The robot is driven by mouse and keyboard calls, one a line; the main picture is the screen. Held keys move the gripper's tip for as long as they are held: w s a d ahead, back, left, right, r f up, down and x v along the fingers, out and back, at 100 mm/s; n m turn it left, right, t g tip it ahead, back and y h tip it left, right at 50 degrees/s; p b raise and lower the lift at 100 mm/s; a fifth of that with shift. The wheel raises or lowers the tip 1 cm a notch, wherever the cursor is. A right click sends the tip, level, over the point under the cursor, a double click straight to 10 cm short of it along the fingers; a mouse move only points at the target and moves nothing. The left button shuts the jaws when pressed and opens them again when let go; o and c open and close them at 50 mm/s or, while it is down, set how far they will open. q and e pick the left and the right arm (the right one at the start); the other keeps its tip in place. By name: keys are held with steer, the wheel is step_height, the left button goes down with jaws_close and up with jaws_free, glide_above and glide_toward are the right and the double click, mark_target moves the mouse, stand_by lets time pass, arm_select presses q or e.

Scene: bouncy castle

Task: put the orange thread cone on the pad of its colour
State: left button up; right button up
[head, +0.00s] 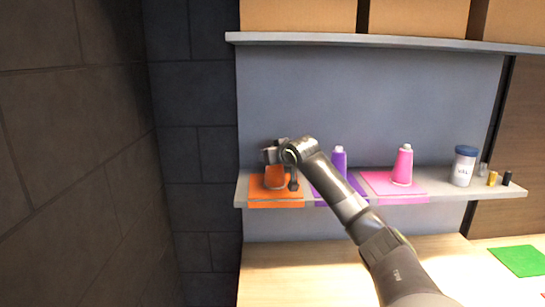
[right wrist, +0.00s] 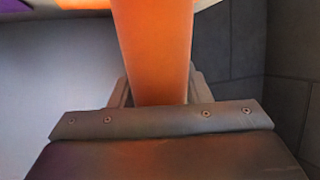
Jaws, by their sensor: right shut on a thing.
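The orange thread cone (head: 275,177) is over the orange pad (head: 276,204) at the left end of the shelf. Whether its base touches the pad cannot be told, as my arm covers part of it. My right gripper (head: 281,168) is shut on the cone. In the right wrist view the cone (right wrist: 155,50) stands between the fingers, and a strip of the orange pad (right wrist: 83,4) shows at the top edge. My left gripper is not in view.
A purple cone (head: 339,160) on a purple pad and a pink cone (head: 403,165) on a pink pad (head: 411,199) stand to the right. Farther right are a lidded jar (head: 463,168) and small spools. A dark wall (head: 195,150) is close on the left. Boxes fill the upper shelf.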

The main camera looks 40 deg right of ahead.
steer(key=o, duration=1.1)
steer(key=shift+o, duration=0.2)
steer(key=shift+r, duration=0.1)
steer(key=shift+s+a+r+b, duration=0.15)
steer(key=shift+s+b, duration=0.15)
steer(key=shift+s, duration=0.25)
steer(key=b+v, duration=0.4)
steer(key=v, duration=0.7)
